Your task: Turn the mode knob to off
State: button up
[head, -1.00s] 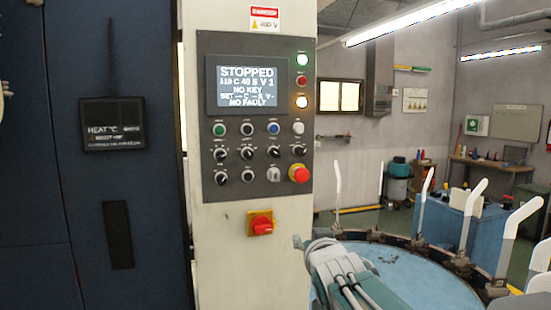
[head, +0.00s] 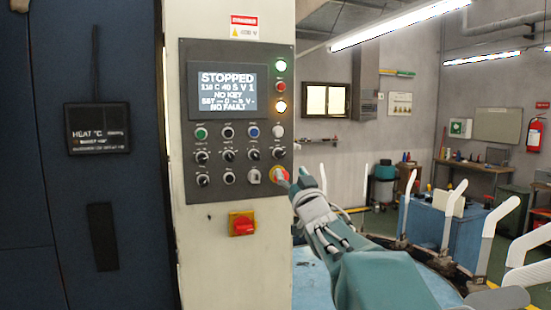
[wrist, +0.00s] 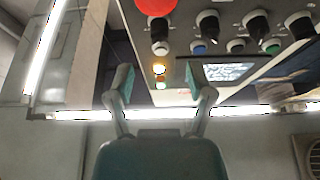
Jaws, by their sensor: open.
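The grey control panel (head: 188,120) on the cream column carries two rows of black knobs (head: 228,156) below a row of coloured buttons. The labels are too small to read, so I cannot tell which knob is the mode knob. My gripper (head: 291,179) is at the panel's lower right corner, in front of the red mushroom button (head: 275,174) and partly covering it. In the wrist view my gripper (wrist: 159,78) is open with nothing between its fingers. Black knobs (wrist: 208,22) show upside down beyond it, beside the red button (wrist: 156,5).
The panel screen (head: 227,91) reads STOPPED, NO KEY and NO FAULT. A red rotary switch (head: 242,224) on a yellow plate sits below the panel. A dark blue cabinet (head: 40,200) fills the left.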

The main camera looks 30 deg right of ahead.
aim_at(282, 157)
jog(key=x, duration=0.7)
jog(key=shift+w+d, duration=0.1)
jog(key=shift+w, duration=0.2)
grip_shut()
